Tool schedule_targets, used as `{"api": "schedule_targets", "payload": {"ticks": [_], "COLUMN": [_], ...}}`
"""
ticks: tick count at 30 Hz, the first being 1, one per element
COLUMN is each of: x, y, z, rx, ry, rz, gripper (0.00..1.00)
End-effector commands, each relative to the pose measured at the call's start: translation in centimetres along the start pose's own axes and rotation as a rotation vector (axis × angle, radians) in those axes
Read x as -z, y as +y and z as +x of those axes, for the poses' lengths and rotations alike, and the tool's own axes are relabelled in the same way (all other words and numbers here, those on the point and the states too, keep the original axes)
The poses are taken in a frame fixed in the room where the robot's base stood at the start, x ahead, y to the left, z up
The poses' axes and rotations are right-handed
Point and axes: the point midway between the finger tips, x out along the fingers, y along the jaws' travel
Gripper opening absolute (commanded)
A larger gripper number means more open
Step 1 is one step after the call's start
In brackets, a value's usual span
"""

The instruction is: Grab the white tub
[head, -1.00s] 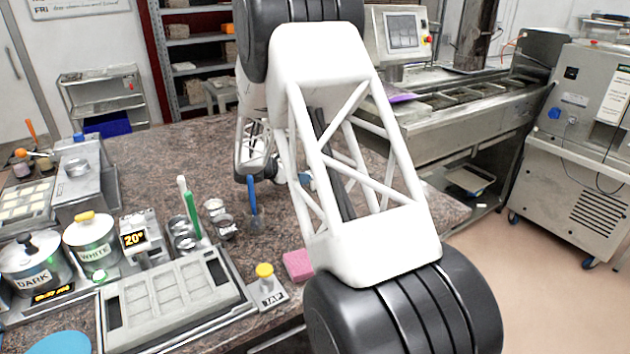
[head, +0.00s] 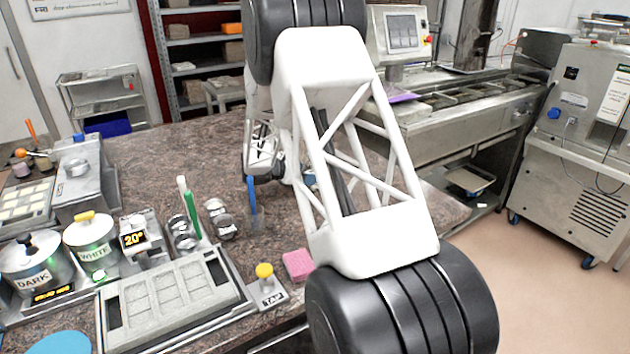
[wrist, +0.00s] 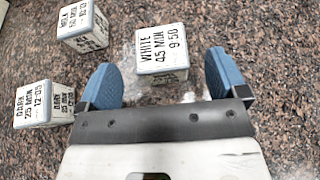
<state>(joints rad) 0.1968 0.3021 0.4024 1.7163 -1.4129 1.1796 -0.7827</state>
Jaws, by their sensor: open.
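A white tub (wrist: 162,52) with a lid marked "WHITE 45 MON 9-50" stands on the speckled counter in the wrist view. My gripper (wrist: 160,62) is open, with one blue finger to the left of the tub and one to the right. A gap shows between the tub and each finger; I cannot tell how high the fingertips are above the counter. Two similar tubs are near: one marked "MILK" (wrist: 82,24) at upper left and one marked "DARK" (wrist: 42,104) at left. In the head view my arm hides these tubs.
In the head view, a pot labelled "WHITE" (head: 92,245), a pot labelled "DARK" (head: 35,268), a grey mould (head: 170,295) and a pink sponge (head: 298,265) stand along the near counter. A blue-handled tool (head: 252,196) stands beside small metal cups (head: 216,208).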

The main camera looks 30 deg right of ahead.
Motion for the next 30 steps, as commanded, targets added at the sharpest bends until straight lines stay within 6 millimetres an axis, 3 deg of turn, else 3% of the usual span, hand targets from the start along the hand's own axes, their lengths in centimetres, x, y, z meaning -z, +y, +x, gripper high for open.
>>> {"api": "schedule_targets", "payload": {"ticks": [8,21,30], "x": [0.0,-0.4,-0.3], "y": [0.0,-0.1,-0.1], "z": [0.4,4.8,5.2], "rx": [0.001,0.002,0.0], "ry": [0.0,0.0,0.0], "rz": [0.0,0.0,0.0], "gripper": [0.92,0.92,0.92]}}
